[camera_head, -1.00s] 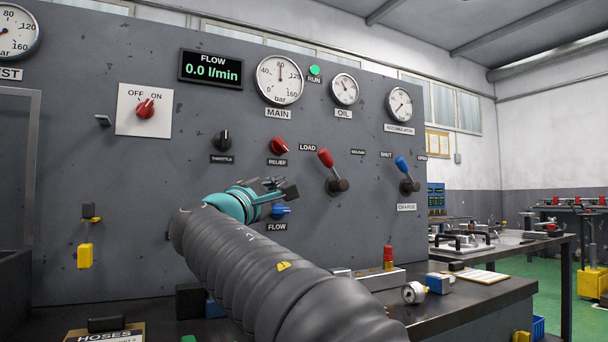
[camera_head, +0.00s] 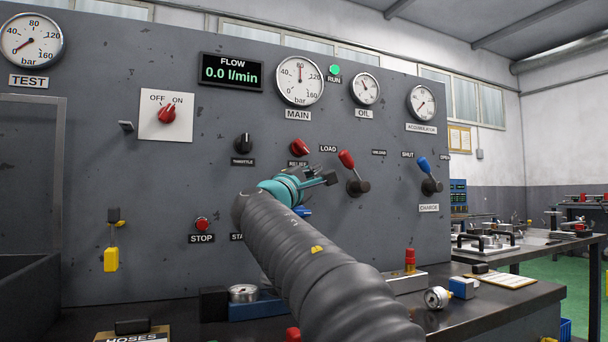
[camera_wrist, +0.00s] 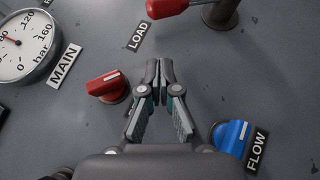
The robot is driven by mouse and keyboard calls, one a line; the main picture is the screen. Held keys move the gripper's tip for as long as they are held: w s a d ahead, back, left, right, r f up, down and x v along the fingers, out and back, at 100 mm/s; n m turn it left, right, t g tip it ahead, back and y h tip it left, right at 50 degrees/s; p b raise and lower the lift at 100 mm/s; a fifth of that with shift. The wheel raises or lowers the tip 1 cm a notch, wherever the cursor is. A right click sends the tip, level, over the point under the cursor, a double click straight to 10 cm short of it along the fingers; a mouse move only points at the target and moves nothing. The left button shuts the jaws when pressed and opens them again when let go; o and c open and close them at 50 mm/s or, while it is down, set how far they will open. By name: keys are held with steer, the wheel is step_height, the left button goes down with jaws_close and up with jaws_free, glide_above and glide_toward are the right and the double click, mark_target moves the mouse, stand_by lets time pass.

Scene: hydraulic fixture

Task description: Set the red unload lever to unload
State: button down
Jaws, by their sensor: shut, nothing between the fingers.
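The red unload lever (camera_head: 346,159) is on the grey panel, its red handle tilted up and left toward the LOAD label (camera_head: 328,149). Its dark pivot (camera_head: 358,187) is below right of the handle. The UNLOAD label (camera_head: 379,152) is on the right side. My gripper (camera_head: 331,177) is shut and empty, just left of the lever and below the handle in the head view. In the wrist view my gripper (camera_wrist: 159,66) has its fingertips together, and the red handle (camera_wrist: 168,7) is beyond them at the top edge, apart from them.
The red relief knob (camera_wrist: 108,85) is left of my fingers in the wrist view, and the blue flow knob (camera_wrist: 231,136) is right. The blue charge lever (camera_head: 424,165) stands right of the red lever. Gauges (camera_head: 300,80) line the panel above. A bench with small parts lies below.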

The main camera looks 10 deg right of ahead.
steer(key=shift+w+d+r, duration=0.25)
steer(key=shift+d+r, duration=0.1)
steer(key=shift+d, duration=0.4)
steer(key=shift+w+d+r, duration=0.3)
steer(key=shift+d+r, duration=0.1)
steer(key=shift+d, duration=0.35)
steer(key=shift+w+d+r, duration=0.25)
steer(key=shift+d+r, duration=0.1)
steer(key=shift+d, duration=0.4)
steer(key=shift+a+r+p, duration=0.1)
steer(key=shift+p, duration=0.25)
